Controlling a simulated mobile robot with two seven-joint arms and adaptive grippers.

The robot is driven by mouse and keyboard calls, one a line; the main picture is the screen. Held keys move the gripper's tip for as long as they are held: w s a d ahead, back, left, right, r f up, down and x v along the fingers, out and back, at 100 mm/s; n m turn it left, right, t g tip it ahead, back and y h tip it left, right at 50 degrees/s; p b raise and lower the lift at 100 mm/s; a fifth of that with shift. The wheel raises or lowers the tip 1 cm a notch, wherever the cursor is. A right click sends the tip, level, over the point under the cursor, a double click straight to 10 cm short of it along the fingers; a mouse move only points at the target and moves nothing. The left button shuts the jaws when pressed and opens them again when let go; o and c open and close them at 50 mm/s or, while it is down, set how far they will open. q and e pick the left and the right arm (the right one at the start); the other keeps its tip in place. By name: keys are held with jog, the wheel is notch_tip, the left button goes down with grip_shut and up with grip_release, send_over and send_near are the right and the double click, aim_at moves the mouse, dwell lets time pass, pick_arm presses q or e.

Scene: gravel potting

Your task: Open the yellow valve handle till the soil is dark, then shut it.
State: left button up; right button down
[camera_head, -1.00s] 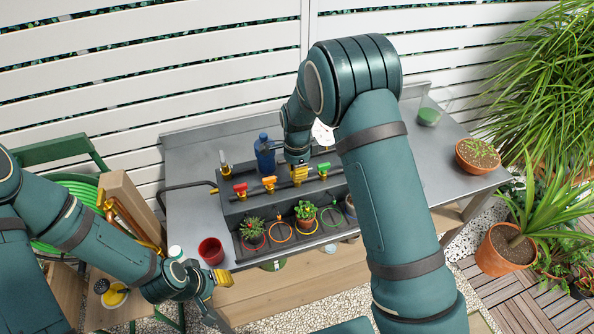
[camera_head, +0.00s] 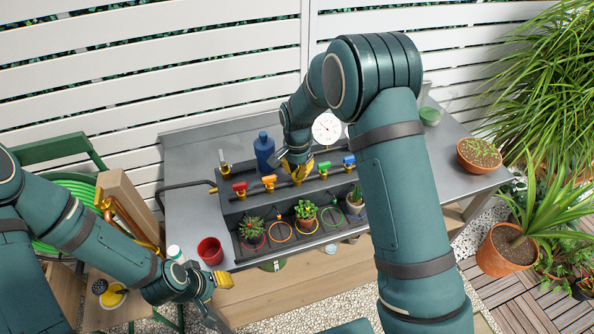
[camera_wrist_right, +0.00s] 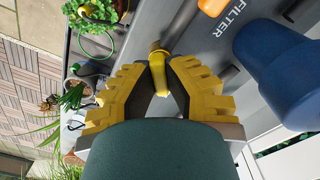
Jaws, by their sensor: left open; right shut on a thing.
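The yellow valve handle (camera_wrist_right: 158,75) is between the jaws of my right gripper (camera_wrist_right: 157,85) in the right wrist view; they are shut on it. In the head view my right gripper (camera_head: 299,172) stands over the valve row and mostly hides this handle. Below it, a leafy plant in a terracotta pot (camera_head: 306,222) stands in the yellow ring (camera_head: 307,231); part of it also shows in the wrist view (camera_wrist_right: 100,15). Its soil is too small and covered to judge the colour. My left gripper (camera_head: 222,283) is open and empty near the table's front edge.
Red (camera_head: 240,187), orange (camera_head: 269,181), green (camera_head: 324,167) and blue (camera_head: 348,160) handles flank the yellow one. A blue bottle (camera_head: 264,150) and a white dial (camera_head: 327,128) stand behind. A red cup (camera_head: 210,250) is at front left.

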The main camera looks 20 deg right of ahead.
aim_at(297, 170)
jog(key=n+b, duration=0.1)
jog(key=n, duration=0.4)
jog(key=shift+f+n, duration=0.1)
jog(key=shift+n, duration=0.2)
jog(key=shift+n+b, duration=0.3)
jog(key=shift+n, duration=1.9)
jog(key=shift+s, duration=0.1)
jog(key=c, duration=1)
grip_release()
jog(key=shift+r, duration=0.5)
notch_tip(297, 170, up, 11)
